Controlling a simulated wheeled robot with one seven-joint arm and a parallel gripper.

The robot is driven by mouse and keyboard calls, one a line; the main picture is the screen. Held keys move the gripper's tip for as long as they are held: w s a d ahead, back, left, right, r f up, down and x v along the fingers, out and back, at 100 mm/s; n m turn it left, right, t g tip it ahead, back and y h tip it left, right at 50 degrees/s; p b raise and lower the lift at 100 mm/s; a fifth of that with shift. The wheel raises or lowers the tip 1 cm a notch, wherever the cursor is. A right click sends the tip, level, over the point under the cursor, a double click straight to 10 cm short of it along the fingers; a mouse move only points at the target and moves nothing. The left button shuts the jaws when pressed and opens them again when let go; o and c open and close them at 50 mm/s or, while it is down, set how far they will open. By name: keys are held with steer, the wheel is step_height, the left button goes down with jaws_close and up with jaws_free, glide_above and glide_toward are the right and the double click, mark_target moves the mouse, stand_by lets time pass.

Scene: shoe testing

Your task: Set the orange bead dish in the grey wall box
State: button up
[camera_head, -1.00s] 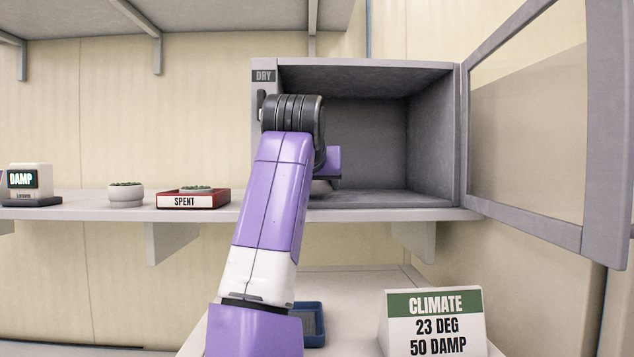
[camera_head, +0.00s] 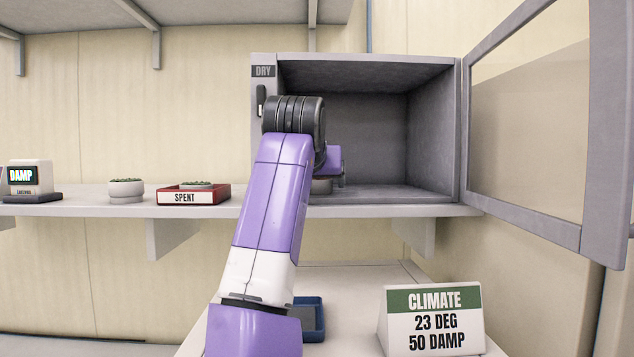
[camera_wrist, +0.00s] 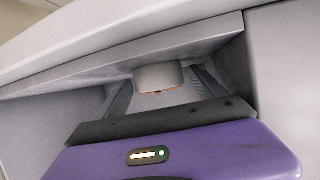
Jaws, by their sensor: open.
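The grey wall box (camera_head: 430,130), labelled DRY, stands on the shelf with its door swung open to the right. My gripper (camera_wrist: 163,90) reaches into it, mostly hidden behind my arm in the head view. A small round grey dish (camera_head: 321,186) sits low at the box's floor, just under my gripper. In the wrist view the dish (camera_wrist: 158,75) is between my open fingers, with a thin orange trace along its lower edge. Its beads are mostly hidden. I cannot tell whether a finger touches it.
Left on the shelf (camera_head: 90,210) are a DAMP display (camera_head: 30,178), a dish of green beads (camera_head: 126,190) and a red SPENT tray (camera_head: 193,195) holding another green-bead dish. Below are a blue tray (camera_head: 317,320) and a CLIMATE sign (camera_head: 433,320). The glazed door (camera_head: 605,130) stands out at right.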

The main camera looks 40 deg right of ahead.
steer(key=b+v, duration=0.3)
steer(key=v, duration=0.9)
